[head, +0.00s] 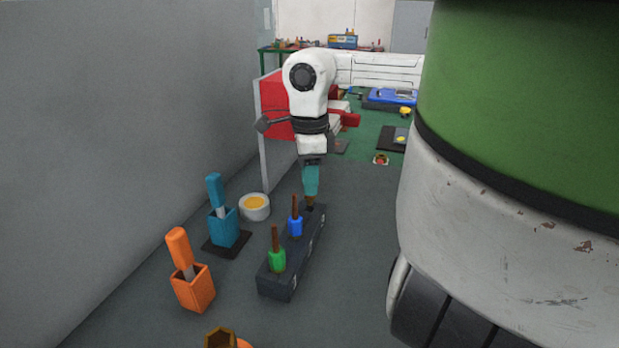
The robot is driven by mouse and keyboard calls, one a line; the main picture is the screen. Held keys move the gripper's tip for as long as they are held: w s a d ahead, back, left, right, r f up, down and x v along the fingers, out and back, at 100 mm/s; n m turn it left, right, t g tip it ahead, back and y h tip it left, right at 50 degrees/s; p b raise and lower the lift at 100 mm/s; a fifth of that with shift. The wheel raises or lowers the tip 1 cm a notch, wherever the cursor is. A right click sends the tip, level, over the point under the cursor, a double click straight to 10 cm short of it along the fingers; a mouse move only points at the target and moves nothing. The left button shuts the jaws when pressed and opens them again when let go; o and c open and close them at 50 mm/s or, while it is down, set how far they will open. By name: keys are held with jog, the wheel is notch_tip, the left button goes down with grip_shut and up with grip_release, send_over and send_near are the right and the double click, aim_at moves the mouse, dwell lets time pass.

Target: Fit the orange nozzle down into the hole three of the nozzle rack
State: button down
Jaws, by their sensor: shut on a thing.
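The nozzle rack (283,284) is a long dark block on the floor. It holds a green nozzle (277,260) at its near end and a blue nozzle (295,226) behind it, both upright with brown stems. My gripper (311,192) points down over the far end of the rack, shut on the orange nozzle (310,204). Only a small brownish part of that nozzle shows below the fingers, right at the rack top. Its orange body and the third hole are hidden, so I cannot tell how deep it sits.
An orange holder (194,290) and a blue holder (224,233), each with a handled tool, stand left of the rack. A white bowl (254,208) with yellow content is close by. An orange-brown hexagonal piece (222,338) is at the bottom edge. Floor right of the rack is clear.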

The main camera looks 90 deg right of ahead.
jog(key=shift+s+a+f+b, duration=0.1)
jog(key=shift+f+b, duration=1.4)
jog(key=shift+f, duration=0.2)
jog(key=c, duration=0.8)
grip_release()
